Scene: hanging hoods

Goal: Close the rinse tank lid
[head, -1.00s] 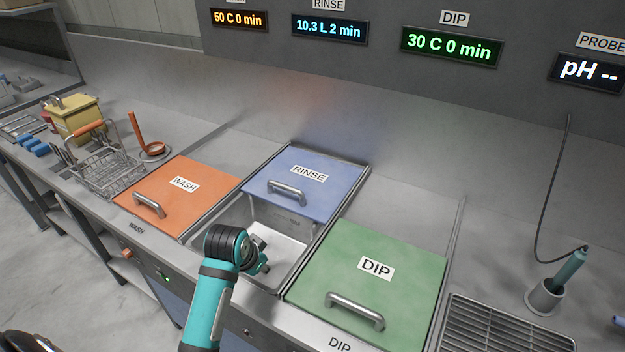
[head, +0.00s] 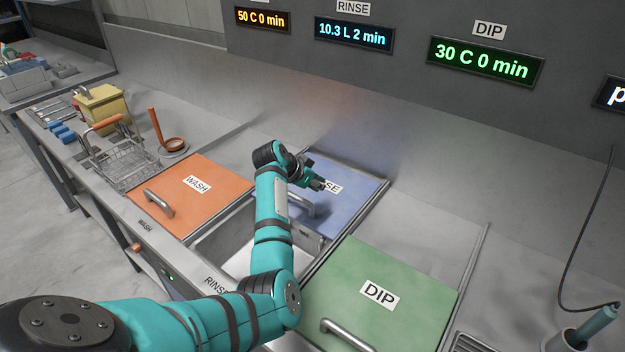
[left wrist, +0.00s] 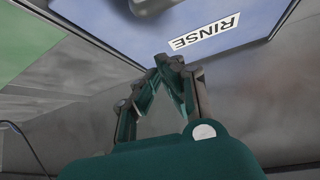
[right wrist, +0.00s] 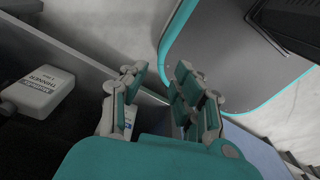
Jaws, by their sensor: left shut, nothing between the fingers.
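The blue rinse tank lid (head: 345,207) lies flat and set back, leaving the front of the rinse tank (head: 220,243) uncovered. Its metal handle (head: 300,204) is partly hidden behind my left arm. My left gripper (head: 322,185) is shut and empty above the lid, behind the handle, covering part of the RINSE label. In the left wrist view, the closed fingertips (left wrist: 170,62) are near the label (left wrist: 205,32), and the handle (left wrist: 155,6) is blurred at the top edge. My right gripper (right wrist: 158,75) shows only in its wrist view, with its fingers apart.
The orange wash lid (head: 205,192) is left of the rinse tank, and the green dip lid (head: 385,300) is right. A wire basket (head: 125,163) stands at the left. The right wrist view shows a white thinner bottle (right wrist: 40,95) and a grey panel with teal edging (right wrist: 225,50).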

